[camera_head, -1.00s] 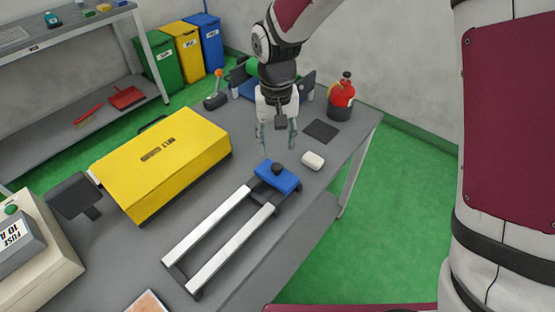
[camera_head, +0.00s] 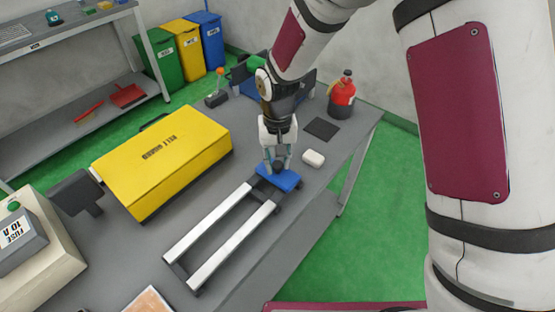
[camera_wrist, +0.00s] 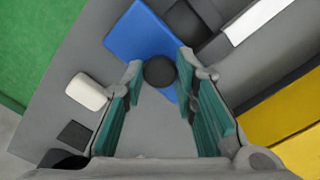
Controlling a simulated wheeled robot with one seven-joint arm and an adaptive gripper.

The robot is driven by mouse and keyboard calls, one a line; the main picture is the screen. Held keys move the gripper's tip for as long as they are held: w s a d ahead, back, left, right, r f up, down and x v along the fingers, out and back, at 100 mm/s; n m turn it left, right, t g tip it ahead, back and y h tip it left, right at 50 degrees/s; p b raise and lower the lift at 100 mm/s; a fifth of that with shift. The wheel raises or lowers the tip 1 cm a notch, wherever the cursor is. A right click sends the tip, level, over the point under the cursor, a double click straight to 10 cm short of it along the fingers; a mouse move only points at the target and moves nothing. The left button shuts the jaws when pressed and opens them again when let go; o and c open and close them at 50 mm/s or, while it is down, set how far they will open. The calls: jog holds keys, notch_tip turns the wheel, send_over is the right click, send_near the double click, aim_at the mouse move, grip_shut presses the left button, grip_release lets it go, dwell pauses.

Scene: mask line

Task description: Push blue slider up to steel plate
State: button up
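The blue slider (camera_head: 286,183) sits at the far end of two pale parallel rails (camera_head: 235,240) on the grey table. It also shows in the wrist view (camera_wrist: 138,32). A round dark knob (camera_wrist: 160,72) stands on the slider. My gripper (camera_head: 277,168) is over the slider, pointing down. In the wrist view its green-padded fingers stand apart on either side of the knob. I cannot tell whether the fingertips touch it. A dark crosspiece (camera_head: 176,272) joins the rails at the near end. I cannot tell for sure which part is the steel plate.
A yellow box (camera_head: 160,160) stands left of the rails. A white block (camera_head: 313,158) lies close to the right of the slider, with a dark square pad (camera_head: 321,129) behind it. A red bottle (camera_head: 341,97) stands at the back right. The table's right edge runs close to the rails.

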grip_shut()
jog(key=s+a+p, duration=0.4)
jog(key=s+a, duration=0.5)
jog(key=s, duration=0.3)
jog(key=s+a+p, duration=0.5)
jog(key=s+a, duration=0.5)
jog(key=s, duration=0.3)
jog(key=shift+a, duration=0.25)
jog(key=o, duration=0.8)
grip_release()
jog(key=shift+s, duration=0.1)
jog(key=shift+c, duration=0.2)
notch_tip(320, 180, up, 12)
